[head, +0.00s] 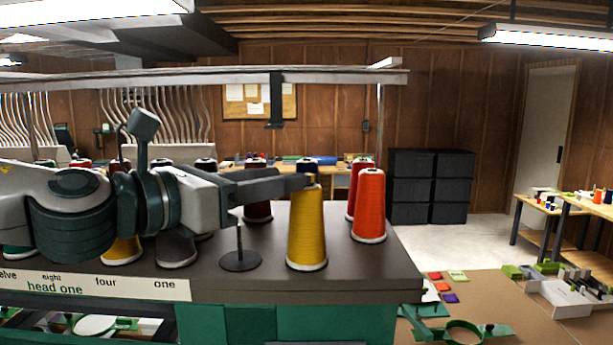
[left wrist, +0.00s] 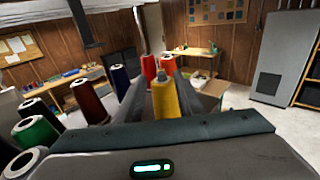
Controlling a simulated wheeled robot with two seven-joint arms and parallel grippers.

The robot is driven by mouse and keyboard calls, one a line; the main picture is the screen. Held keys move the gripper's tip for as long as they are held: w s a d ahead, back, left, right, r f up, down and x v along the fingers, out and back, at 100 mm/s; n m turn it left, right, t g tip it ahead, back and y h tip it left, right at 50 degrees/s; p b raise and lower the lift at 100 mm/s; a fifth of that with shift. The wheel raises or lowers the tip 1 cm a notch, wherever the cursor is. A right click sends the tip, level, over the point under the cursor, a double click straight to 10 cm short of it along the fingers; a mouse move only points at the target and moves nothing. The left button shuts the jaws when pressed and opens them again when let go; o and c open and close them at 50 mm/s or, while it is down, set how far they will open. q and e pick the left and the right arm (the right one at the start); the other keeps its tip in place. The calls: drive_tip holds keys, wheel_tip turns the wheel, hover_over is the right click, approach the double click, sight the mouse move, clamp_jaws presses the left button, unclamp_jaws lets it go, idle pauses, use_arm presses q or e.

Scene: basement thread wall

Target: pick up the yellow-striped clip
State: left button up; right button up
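I cannot make out a yellow-striped clip for certain in either view. Small green blocks (head: 512,271) lie on the brown bench at right in the head view, too small to tell any stripes. My left gripper (head: 303,181) reaches from the left to the top of a yellow thread cone (head: 307,232), which stands upright on the dark machine top. In the left wrist view the yellow cone (left wrist: 166,98) shows between the two spread fingers. The gripper looks open; I cannot tell whether a finger touches the cone. My right gripper is not in view.
A red-orange cone (head: 369,207) stands right of the yellow one. A dark disc stand (head: 240,262) is at its left. More cones line the machine top (head: 385,268). The brown bench (head: 490,315) holds a pale tray (head: 556,306), coloured squares and a green hoop (head: 464,333).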

sight(308, 174)
use_arm(q)
drive_tip(key=p+x, duration=0.1)
drive_tip(key=x, duration=0.2)
drive_tip(key=shift+d+p, duration=0.15)
drive_tip(key=shift+p, duration=0.15)
drive_tip(key=shift+w+d+f, duration=0.1)
drive_tip(key=shift+w+d, duration=0.15)
drive_tip(key=shift+w, duration=0.05)
drive_tip(key=shift+s+a, duration=0.1)
clamp_jaws()
